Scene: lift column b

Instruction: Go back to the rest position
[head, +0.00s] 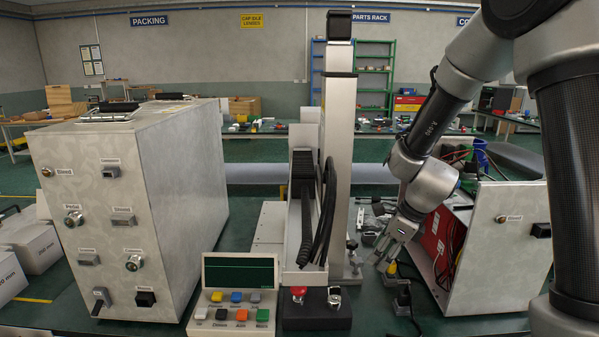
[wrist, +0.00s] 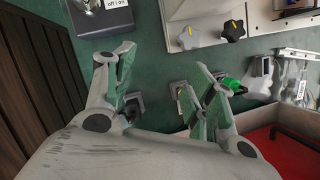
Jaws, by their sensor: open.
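My gripper (head: 384,262) hangs low over the green bench, right of the upright lift column (head: 340,150) and left of the open box with red parts (head: 497,240). In the wrist view my gripper (wrist: 165,72) shows its two green-padded fingers spread wide apart. Nothing is held between them; green surface shows in the gap. Small grey fittings lie below and beside the fingers, and I cannot tell whether the fingers touch them. A green-ended part (wrist: 232,84) lies close to the right finger.
A large grey cabinet (head: 100,220) stands at the left. A panel with coloured buttons (head: 238,290) and a red knob (head: 298,292) are in front of the column.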

